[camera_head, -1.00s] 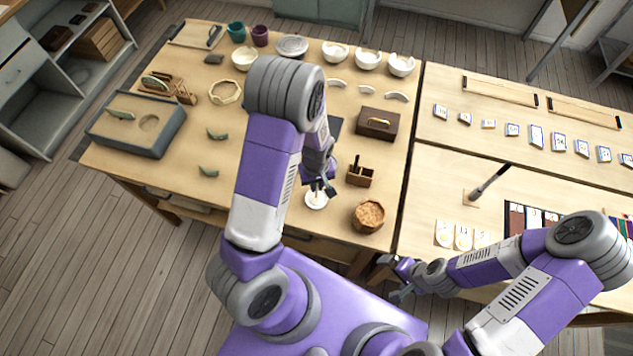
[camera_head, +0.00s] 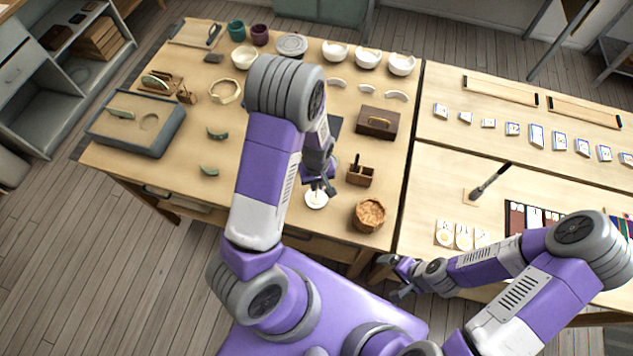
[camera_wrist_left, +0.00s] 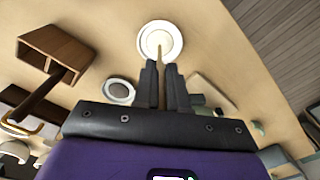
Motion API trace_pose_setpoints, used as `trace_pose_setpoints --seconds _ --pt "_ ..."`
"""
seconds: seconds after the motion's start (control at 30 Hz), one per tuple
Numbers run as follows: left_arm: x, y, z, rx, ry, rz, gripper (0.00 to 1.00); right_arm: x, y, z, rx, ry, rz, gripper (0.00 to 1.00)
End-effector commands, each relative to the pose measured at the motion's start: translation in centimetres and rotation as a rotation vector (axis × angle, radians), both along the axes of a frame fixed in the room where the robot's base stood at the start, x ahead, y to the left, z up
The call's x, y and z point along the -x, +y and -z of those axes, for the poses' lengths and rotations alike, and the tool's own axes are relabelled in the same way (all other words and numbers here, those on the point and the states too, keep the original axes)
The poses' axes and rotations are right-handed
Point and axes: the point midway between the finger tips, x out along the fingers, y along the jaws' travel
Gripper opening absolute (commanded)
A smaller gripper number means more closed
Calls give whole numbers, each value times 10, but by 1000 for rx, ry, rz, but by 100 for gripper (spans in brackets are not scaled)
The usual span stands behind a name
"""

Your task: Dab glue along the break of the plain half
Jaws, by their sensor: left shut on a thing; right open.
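My left gripper (camera_head: 322,187) is over the front of the left table, above a small white dish (camera_head: 316,201). In the left wrist view its fingers (camera_wrist_left: 161,66) are shut on a thin pale stick (camera_wrist_left: 159,50), whose far end reaches the middle of the dish. I cannot tell whether the tip touches it. Two green curved pieces lie on the table, one farther back (camera_head: 217,134) and one nearer (camera_head: 208,171). Another green piece (camera_head: 122,114) lies on the grey tray. I cannot tell which is the plain half. My right gripper (camera_head: 397,280) is open and empty by the table edge.
A wooden caddy (camera_head: 360,177) and a round woven basket (camera_head: 369,215) stand right of the dish. A brown box (camera_head: 377,122) is behind them. The grey tray (camera_head: 160,150) is at the left.

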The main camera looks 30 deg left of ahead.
Motion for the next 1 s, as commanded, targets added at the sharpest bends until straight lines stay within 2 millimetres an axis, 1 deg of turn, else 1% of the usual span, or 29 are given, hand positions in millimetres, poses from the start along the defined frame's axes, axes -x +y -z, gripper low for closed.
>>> trace_pose_setpoints --seconds 0.5,1.0 --pt "0 0 7 0 0 0 0 0 0 6 0 0 0 100" --pt "0 0 8 0 0 1 0 0 0 6 0 0 0 100"
